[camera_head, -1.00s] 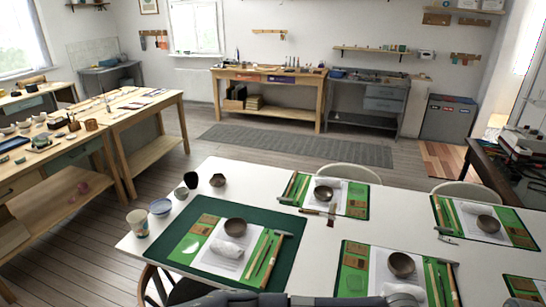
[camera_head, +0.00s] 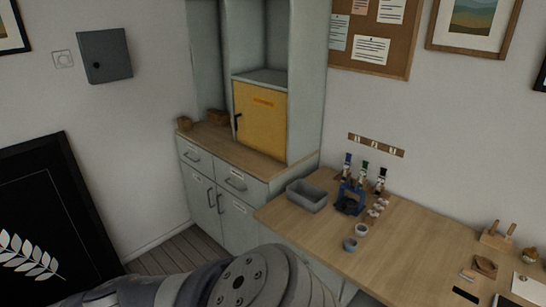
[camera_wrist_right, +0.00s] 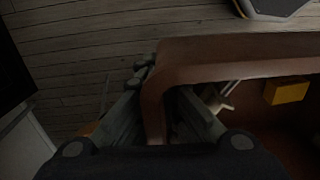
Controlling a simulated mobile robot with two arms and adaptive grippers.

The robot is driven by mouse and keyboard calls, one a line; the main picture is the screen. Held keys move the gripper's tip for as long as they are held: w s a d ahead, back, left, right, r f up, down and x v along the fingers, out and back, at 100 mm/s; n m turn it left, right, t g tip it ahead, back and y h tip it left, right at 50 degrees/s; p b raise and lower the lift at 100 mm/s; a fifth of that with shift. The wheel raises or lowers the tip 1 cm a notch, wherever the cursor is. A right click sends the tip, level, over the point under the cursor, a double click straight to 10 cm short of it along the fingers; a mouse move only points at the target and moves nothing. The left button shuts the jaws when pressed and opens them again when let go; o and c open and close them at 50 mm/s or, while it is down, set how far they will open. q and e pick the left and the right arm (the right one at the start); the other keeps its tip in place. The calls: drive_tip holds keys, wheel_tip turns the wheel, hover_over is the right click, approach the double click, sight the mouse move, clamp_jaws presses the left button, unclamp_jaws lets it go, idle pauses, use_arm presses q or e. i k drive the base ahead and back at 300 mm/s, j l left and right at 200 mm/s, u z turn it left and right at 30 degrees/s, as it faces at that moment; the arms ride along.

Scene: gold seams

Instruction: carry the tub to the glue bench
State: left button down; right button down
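In the right wrist view a brown, open-topped tub (camera_wrist_right: 230,50) fills the right side, with a yellow block (camera_wrist_right: 286,91) and pale pieces inside. My right gripper (camera_wrist_right: 155,88) has its dark fingers on both sides of the tub's brown wall and appears shut on it; the fingertips are partly hidden. In the head view a wooden-topped bench (camera_head: 400,238) stands at the right, with a blue stand (camera_head: 350,198) of coloured-cap bottles on it. I cannot tell from any label whether it is the glue bench. My left gripper is out of view.
A small grey bin (camera_head: 307,195) and two small cups (camera_head: 350,244) stand on the bench's left part. A wooden block with handles (camera_head: 496,238) is at its right. The bench middle is clear. A grey cabinet (camera_head: 227,190) with a yellow door adjoins it; a dark framed panel (camera_head: 45,225) is at left.

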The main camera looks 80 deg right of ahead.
sight(408, 271)
drive_tip(key=k+j+z, duration=0.15)
drive_tip(key=z, duration=0.35)
drive_tip(key=k+j+z, duration=0.15)
drive_tip(key=z, duration=0.35)
drive_tip(key=k+z, duration=0.25)
drive_tip(key=z, duration=0.25)
drive_tip(key=k+z, duration=0.2)
drive_tip(key=z, duration=0.3)
drive_tip(key=k+l+z, duration=0.1)
drive_tip(key=z, duration=0.4)
drive_tip(key=k+l+z, duration=0.2)
drive_tip(key=z, duration=0.3)
drive_tip(key=i, duration=1.4)
